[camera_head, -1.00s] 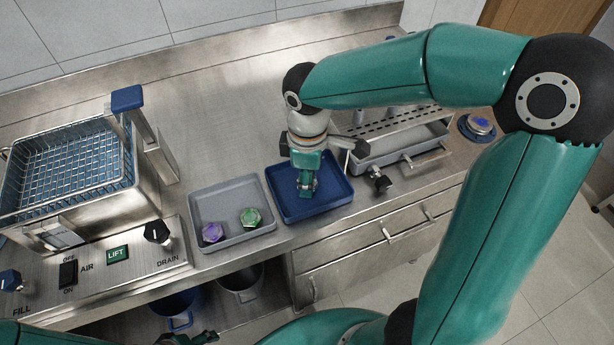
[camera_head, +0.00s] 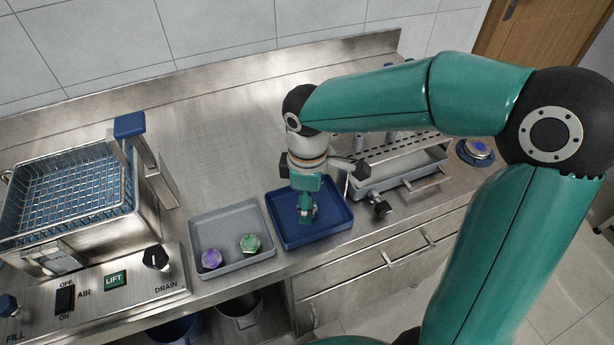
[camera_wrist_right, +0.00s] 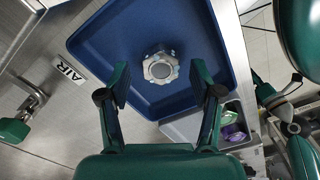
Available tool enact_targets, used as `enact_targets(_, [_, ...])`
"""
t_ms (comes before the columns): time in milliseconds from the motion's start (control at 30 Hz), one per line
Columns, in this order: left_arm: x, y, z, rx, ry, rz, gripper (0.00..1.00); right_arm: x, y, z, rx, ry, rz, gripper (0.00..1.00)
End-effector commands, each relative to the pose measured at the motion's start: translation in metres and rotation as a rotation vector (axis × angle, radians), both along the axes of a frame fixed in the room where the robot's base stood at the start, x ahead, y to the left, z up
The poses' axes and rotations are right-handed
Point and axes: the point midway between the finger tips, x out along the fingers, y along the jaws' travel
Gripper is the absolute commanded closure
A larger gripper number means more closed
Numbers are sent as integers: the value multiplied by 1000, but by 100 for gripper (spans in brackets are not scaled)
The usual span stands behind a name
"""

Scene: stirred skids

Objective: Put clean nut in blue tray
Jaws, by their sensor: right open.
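A clean silver nut (camera_wrist_right: 160,69) lies on the floor of the blue tray (camera_wrist_right: 110,30), between and just beyond my right gripper's fingers in the wrist view. My right gripper (camera_head: 305,214) points down into the blue tray (camera_head: 338,222) in the head view; its fingers (camera_wrist_right: 158,82) are spread apart and hold nothing. In the head view the nut is hidden or too small to tell behind the fingers. Part of my left arm shows at the right of the wrist view, but its jaws are unclear.
The grey tray (camera_head: 228,219), left of the blue one, holds a purple nut (camera_head: 211,258) and a green nut (camera_head: 250,243). A wire-basket washer (camera_head: 75,200) stands at left. A slotted grey rack (camera_head: 400,165) stands right of the blue tray. The counter behind is clear.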

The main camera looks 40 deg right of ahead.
Motion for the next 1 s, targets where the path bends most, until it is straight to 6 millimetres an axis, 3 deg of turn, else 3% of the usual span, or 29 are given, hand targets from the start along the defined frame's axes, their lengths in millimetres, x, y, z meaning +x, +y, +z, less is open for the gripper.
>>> enact_targets(300, [0, 0, 7, 0, 0, 0, 41, 1, 1, 64, 1, -6, 2, 35])
enact_targets(500, [0, 0, 10, 0, 0, 0, 41, 1, 1, 96, 1, -3, 2, 35])
enact_targets(700, [0, 0, 10, 0, 0, 0, 41, 0, 1, 109, 1, 0, 2, 35])
enact_targets(1000, [0, 0, 10, 0, 0, 0, 41, 0, 1, 109, 1, 1, 3, 35])
